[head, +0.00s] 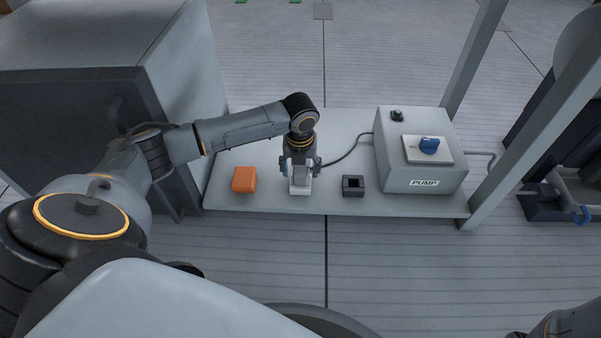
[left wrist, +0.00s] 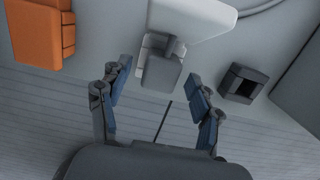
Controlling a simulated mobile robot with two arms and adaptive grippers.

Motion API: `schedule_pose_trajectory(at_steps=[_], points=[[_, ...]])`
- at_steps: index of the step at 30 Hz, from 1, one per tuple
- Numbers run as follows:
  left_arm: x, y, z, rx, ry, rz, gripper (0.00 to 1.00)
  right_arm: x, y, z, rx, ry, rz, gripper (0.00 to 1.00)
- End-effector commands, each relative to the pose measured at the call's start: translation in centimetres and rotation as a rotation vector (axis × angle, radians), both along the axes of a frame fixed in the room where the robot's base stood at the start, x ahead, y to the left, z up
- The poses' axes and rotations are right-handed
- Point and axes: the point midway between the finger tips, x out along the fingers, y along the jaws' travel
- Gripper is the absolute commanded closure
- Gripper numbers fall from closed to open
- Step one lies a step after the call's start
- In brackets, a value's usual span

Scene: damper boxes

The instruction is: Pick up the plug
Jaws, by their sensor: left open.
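The plug is a pale white and grey block (head: 300,187) on the light shelf, partly hidden under my left gripper (head: 300,168). In the left wrist view the plug (left wrist: 163,72) shows as a grey end below a wider white body. My left gripper (left wrist: 158,82) is open there, with one blue-padded finger to each side of the plug's grey end. Whether the fingers touch it I cannot tell. A dark cable (head: 347,152) runs from the pump box toward the plug. My right gripper is not in view.
An orange block (head: 244,180) lies left of the plug. A small dark square socket (head: 352,186) lies right of it. The grey pump box (head: 422,160) with a blue knob (head: 429,146) stands further right. A grey post (head: 535,125) rises at the shelf's right end.

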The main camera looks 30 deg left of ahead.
Motion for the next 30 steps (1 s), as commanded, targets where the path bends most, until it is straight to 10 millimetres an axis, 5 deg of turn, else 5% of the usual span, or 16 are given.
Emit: schedule_pose_trajectory(at_steps=[3, 11, 21, 30], points=[[0.25, 0.13, -1.9, 0.0, -0.001, 0.002, 0.36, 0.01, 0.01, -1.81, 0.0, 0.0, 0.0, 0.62], [0.3, 0.16, -1.77, 0.0, -0.002, 0.001, 0.36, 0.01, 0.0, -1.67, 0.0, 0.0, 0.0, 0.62], [0.3, 0.16, -1.79, 0.001, -0.002, 0.001, 1.0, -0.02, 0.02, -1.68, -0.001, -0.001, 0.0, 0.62], [0.29, 0.17, -1.72, 0.001, -0.002, 0.001, 1.0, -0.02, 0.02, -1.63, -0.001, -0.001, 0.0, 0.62]])
